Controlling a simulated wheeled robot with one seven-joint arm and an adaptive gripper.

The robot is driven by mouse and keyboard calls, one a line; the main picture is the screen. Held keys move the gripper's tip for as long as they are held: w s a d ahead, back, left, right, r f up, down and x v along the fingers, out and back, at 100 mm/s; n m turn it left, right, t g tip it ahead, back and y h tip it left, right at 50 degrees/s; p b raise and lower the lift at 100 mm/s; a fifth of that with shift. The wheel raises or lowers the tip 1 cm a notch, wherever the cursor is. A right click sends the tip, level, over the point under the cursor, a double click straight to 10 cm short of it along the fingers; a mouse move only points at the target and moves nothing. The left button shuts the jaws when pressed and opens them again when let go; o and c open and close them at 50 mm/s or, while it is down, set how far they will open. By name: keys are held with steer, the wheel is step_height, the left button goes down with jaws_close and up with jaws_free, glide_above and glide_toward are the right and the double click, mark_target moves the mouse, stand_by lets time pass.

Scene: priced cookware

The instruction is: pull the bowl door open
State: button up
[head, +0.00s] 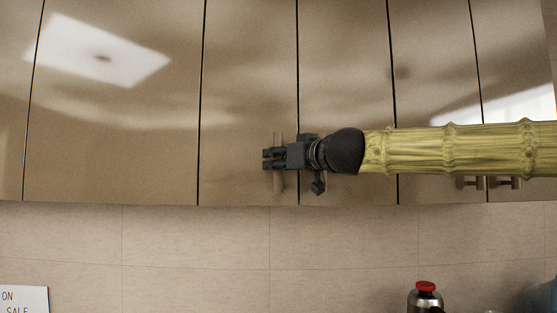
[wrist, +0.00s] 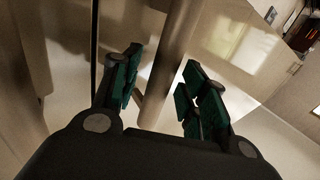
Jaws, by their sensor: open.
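A row of glossy beige wall-cabinet doors fills the upper head view. My gripper (head: 267,159) is in front of the door (head: 240,110) left of centre, near that door's right edge. A vertical bar handle (head: 278,185) on this door shows above and below my fingers, which hide its middle. In the wrist view, the handle (wrist: 177,52) runs between the two dark green finger pads of my gripper (wrist: 160,88). The jaws are open, with a gap on the right side of the bar. No bowl is in view; the doors are closed in the head view.
Two more handles (head: 480,183) (head: 516,183) are low on doors at the right. Below the cabinets is a tiled wall (head: 190,235). A red-topped metal flask (head: 426,297) stands at the bottom right, and a sale sign (head: 24,299) at the bottom left.

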steer(key=shift+w+a, duration=0.25)
steer(key=shift+w, duration=0.05)
jaws_close()
steer(key=shift+a, duration=0.1)
stand_by(0.4)
